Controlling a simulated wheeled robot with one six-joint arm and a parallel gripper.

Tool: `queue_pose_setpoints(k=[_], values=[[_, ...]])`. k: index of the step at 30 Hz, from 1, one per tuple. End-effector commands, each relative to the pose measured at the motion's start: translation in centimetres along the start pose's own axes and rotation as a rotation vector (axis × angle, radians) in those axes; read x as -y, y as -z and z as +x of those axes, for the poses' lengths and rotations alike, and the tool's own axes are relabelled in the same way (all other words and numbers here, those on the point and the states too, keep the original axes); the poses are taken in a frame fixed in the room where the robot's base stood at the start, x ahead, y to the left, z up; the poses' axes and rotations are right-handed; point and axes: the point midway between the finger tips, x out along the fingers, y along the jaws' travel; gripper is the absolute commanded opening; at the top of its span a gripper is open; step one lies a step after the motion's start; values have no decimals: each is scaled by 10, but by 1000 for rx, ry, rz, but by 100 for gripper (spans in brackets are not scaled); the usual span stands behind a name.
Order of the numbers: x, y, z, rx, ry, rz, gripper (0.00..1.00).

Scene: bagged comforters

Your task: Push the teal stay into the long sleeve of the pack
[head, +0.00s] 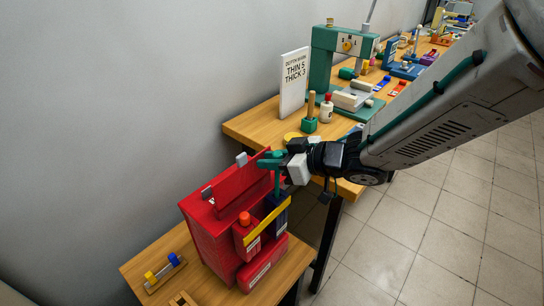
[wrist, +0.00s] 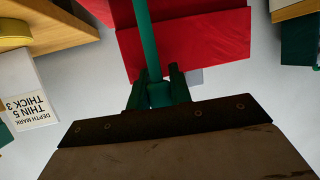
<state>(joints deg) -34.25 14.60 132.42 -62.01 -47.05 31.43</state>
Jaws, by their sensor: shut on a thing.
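The red pack (head: 212,243) stands upright on a small wooden table (head: 140,267). Its tall red back panel (head: 236,192) rises behind front pockets, one of them dark blue (head: 272,222) with a yellow band. My gripper (head: 268,160) is above the pack's right side, its green fingers shut on the teal stay (wrist: 148,40). The stay also shows in the head view (head: 277,184), hanging down below the fingers toward the pack. In the wrist view, my gripper (wrist: 158,88) holds it at one end, with red pack surfaces (wrist: 190,42) behind. Whether its lower end is inside a sleeve cannot be told.
A longer wooden table (head: 262,124) beyond holds a white sign (head: 294,82), a green press (head: 322,58) and several small tools. A blue and yellow piece (head: 163,270) lies left of the pack. Tiled floor is open at right; a grey wall stands left.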

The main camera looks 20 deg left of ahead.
Motion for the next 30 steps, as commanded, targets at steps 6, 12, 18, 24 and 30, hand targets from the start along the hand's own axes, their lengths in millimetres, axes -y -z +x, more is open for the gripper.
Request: queue_pose_setpoints(k=[6,12,18,24,30], values=[[0,-6,2,2,1,1,0],[0,-9,4,3,1,0,37],[-1,-8,4,1,-2,1,46],[-2,-7,0,-1,-5,0,46],[-1,-7,-28,-1,-5,0,46]])
